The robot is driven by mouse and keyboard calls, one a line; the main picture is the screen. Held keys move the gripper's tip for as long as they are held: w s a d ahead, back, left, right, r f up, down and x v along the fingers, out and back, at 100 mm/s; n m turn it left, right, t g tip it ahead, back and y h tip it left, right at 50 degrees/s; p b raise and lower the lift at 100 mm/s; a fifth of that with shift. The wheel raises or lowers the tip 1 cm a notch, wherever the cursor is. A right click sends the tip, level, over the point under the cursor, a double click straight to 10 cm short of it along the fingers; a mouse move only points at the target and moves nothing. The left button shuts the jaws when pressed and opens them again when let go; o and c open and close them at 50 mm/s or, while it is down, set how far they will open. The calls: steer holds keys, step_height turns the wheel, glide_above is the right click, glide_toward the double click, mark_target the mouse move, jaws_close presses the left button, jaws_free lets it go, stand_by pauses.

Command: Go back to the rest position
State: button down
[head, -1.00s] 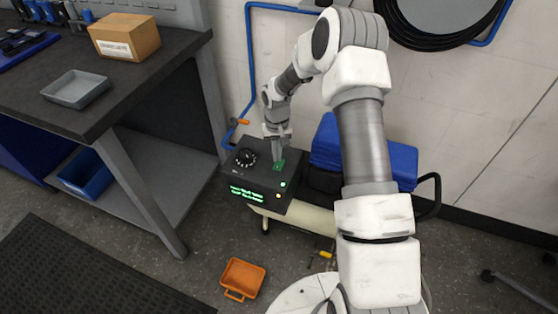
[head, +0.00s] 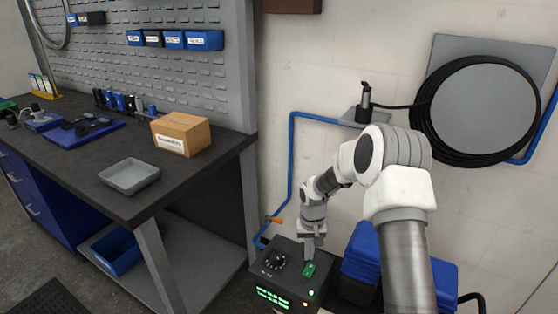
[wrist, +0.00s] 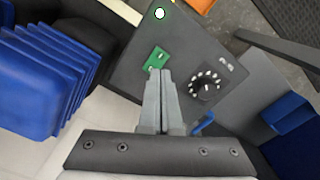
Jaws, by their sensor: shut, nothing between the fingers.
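My gripper (head: 312,256) is shut and empty, pointing down over the dark control box (head: 274,258) in the head view. In the wrist view its closed fingertips (wrist: 161,73) are beside the green rocker switch (wrist: 156,59) on the box's top. I cannot tell whether they touch it. The switch also shows in the head view (head: 310,270). A black dial (wrist: 205,86) sits on the same face. The box's front carries a lit green display (head: 272,298).
A workbench (head: 90,180) at left holds a grey tray (head: 129,177) and a cardboard box (head: 181,134). A blue ribbed unit (head: 367,255) stands right of the control box. A blue pipe (head: 291,165) and a coiled black hose (head: 421,110) are on the wall behind.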

steer(key=s+r+t, duration=0.1)
steer(key=s+r, duration=0.2)
steer(key=r, duration=0.5)
steer(key=s+r+t+h, duration=0.1)
steer(key=s+r, duration=0.3)
steer(key=r, duration=0.5)
steer(key=s+r+t, duration=0.1)
steer(key=s+r, duration=0.2)
steer(key=r, duration=0.5)
steer(key=s+r+t, duration=0.1)
steer(key=s+r, duration=0.2)
steer(key=s, duration=0.4)
steer(key=s+r+t+y, duration=0.1)
steer(key=s+r, duration=0.2)
steer(key=s, duration=0.4)
steer(key=s+r+t, duration=0.1)
steer(key=s+r, duration=0.1)
steer(key=s, duration=0.5)
step_height(320, 180, up, 17)
steer(key=p, duration=1.6)
steer(key=shift+s+n, duration=0.2)
steer(key=shift+n, duration=0.2)
